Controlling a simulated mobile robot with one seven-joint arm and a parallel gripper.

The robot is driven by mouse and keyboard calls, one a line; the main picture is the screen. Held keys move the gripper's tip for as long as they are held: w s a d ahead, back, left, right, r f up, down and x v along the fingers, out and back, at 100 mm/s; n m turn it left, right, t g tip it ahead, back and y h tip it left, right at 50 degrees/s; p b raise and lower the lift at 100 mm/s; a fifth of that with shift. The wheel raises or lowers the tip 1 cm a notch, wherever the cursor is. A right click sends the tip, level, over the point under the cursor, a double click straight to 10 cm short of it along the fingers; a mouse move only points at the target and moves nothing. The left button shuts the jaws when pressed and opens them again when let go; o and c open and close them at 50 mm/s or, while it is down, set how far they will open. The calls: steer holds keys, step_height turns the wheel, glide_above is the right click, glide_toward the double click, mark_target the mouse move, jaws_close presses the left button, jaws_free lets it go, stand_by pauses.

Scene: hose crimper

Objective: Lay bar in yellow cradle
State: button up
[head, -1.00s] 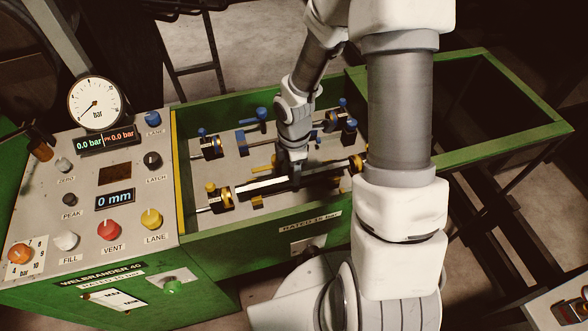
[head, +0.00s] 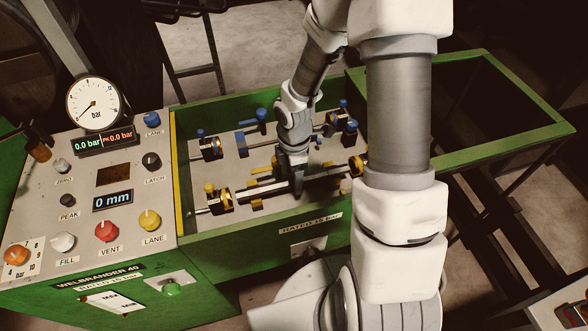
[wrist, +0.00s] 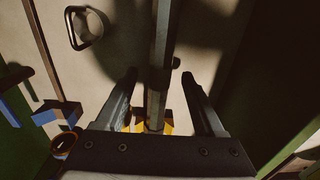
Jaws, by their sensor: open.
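The grey bar (head: 265,190) lies along the near, yellow lane of the green bench in the head view. In the wrist view the bar (wrist: 161,50) runs lengthwise between my fingers. My gripper (wrist: 159,77) is open around it, with a gap on both sides. Yellow cradle parts (wrist: 167,122) show beneath the bar near my palm; a yellow support (head: 257,204) also shows below it in the head view. The bar appears to lie at cradle height, but full seating is hidden. My gripper (head: 297,190) is pointing down over the bar.
Yellow-collared end fittings (head: 218,199) stand at the lane's left and right (head: 357,165). The blue lane (head: 250,135) with posts is behind. Green trough walls (head: 265,236) bound the area. The control panel (head: 95,190) is at left.

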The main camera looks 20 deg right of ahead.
step_height(320, 180, up, 18)
steer(key=p, duration=0.4)
steer(key=shift+f, duration=0.25)
